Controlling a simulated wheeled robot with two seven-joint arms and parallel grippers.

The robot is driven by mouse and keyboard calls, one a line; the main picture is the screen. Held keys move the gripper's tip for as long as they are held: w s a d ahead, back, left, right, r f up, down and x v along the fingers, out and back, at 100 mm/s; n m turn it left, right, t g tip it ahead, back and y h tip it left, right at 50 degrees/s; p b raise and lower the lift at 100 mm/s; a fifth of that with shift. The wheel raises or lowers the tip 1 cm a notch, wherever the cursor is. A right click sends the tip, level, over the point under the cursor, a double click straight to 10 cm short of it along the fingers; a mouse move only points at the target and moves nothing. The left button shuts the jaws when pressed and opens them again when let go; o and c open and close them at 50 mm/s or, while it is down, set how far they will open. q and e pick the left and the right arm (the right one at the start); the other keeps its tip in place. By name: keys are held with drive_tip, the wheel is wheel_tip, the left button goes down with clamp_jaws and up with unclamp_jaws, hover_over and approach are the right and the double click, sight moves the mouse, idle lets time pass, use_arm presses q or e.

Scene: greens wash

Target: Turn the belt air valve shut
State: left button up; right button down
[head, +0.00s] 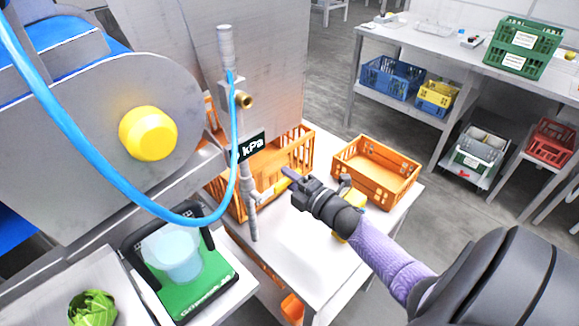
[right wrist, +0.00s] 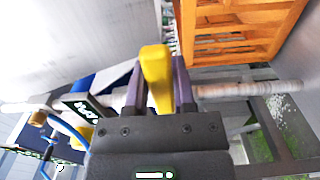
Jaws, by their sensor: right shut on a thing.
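The air valve's yellow lever handle (head: 274,188) sticks out to the right from the upright grey pipe (head: 253,224), at an angle across it. My right gripper (head: 289,180) reaches in from the right and is shut on this handle. In the right wrist view, the yellow handle (right wrist: 157,78) stands between the two fingers of the right gripper (right wrist: 158,88), and the pipe (right wrist: 250,88) runs sideways behind it. The fingers partly hide the handle's end in the head view. My left gripper is not in view.
A black kPa display (head: 252,147) sits above the handle, and a blue hose (head: 100,165) loops to the pipe. Orange crates (head: 376,170) stand behind and right on the white table (head: 300,250). A green-topped scale (head: 205,285) and a leafy green (head: 92,308) are at lower left.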

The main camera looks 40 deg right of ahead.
drive_tip(key=shift+f, duration=0.15)
drive_tip(key=c, duration=0.5)
unclamp_jaws()
drive_tip(key=shift+o, duration=0.3)
drive_tip(key=s+p, duration=0.1)
drive_tip(key=s, duration=0.9)
drive_tip(key=shift+d, duration=0.4)
